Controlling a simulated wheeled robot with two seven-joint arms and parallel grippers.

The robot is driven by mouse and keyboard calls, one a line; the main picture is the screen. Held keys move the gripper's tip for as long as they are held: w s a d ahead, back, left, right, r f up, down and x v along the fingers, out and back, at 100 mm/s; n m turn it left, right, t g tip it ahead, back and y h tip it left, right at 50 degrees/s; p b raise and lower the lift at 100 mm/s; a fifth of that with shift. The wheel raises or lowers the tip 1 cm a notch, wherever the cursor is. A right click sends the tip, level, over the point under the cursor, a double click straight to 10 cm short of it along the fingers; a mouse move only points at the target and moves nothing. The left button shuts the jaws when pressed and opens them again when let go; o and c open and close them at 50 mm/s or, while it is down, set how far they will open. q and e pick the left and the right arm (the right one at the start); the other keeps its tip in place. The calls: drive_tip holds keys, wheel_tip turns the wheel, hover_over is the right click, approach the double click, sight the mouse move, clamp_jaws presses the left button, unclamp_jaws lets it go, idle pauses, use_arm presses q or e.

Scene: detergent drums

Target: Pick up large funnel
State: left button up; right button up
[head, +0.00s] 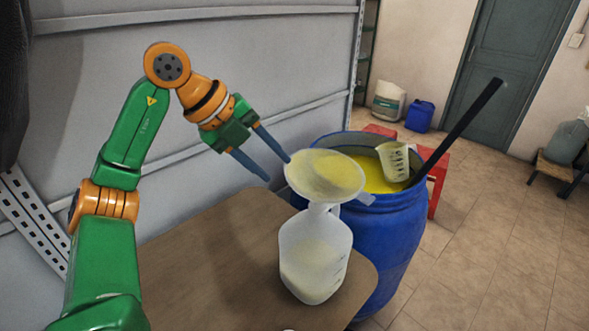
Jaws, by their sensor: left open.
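The large funnel (325,174) is whitish and translucent, with yellow showing in its wide mouth. It sits upright on the neck of a translucent jug (314,256) on the brown table (215,262). The jug holds some pale content. My left gripper (278,169) is open, to the left of the funnel. Its two blue fingers point down and right, and one fingertip is close to the funnel's left rim. I cannot tell whether they touch. Nothing is between the fingers. My right gripper is not in view.
A blue drum (396,237) of yellow contents stands just behind and right of the table. A measuring jug (394,162) and a long dark stick (462,125) are in it. A grey wall panel (240,50) rises at the back left. The tiled floor at right is mostly clear.

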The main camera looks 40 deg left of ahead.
sight(289, 180)
use_arm(q)
drive_tip(key=w+d+f, duration=0.2)
drive_tip(key=f, duration=0.1)
drive_tip(key=w+d+f, duration=0.1)
drive_tip(key=d+f, duration=0.1)
drive_tip(key=shift+f, duration=0.15)
drive_tip(key=shift+a+f, duration=0.15)
drive_tip(key=shift+a, duration=0.2)
drive_tip(key=shift+d, duration=0.2)
clamp_jaws()
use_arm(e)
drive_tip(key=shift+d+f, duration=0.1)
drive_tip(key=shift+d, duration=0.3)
